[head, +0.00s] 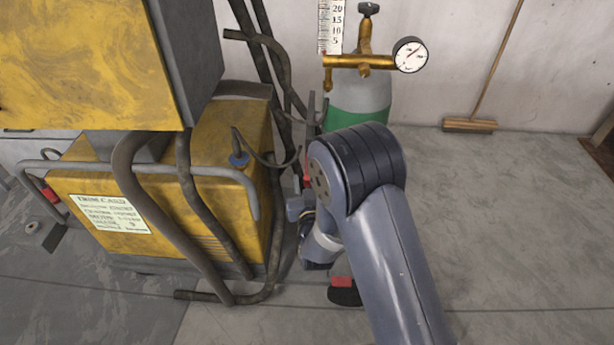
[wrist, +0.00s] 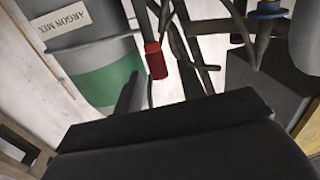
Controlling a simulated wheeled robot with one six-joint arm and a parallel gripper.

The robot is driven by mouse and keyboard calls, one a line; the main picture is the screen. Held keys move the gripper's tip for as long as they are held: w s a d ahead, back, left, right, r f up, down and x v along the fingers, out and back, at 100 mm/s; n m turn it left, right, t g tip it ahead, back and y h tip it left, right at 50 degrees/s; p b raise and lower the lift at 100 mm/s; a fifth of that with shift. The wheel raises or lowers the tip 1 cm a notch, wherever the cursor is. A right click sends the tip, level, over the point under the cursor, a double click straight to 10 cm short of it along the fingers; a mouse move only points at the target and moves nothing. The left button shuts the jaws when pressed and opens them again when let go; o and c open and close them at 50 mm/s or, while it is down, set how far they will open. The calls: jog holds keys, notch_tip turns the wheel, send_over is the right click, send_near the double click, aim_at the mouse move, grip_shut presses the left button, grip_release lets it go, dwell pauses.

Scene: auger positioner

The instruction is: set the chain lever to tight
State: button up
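The chain lever's red grip (wrist: 156,62) appears to be the red piece in the wrist view, on a thin dark rod in front of the gas cylinder. A small red patch at the left edge of my arm in the head view (head: 307,181) may be the same grip. My gripper (wrist: 158,72) shows two dark fingers spread apart, with the red grip between them in the picture. I cannot tell whether they touch it or how deep it sits. In the head view my arm hides most of the lever and the gripper. The lever's setting cannot be read.
A green and grey gas cylinder (head: 357,108) with a brass regulator and gauge (head: 410,54) stands behind my arm. A yellow machine (head: 165,200) with thick hoses stands at the left. A black pedal with a red top (head: 342,282) lies on the floor.

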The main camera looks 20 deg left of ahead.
jog(key=shift+x, duration=0.9)
grip_shut()
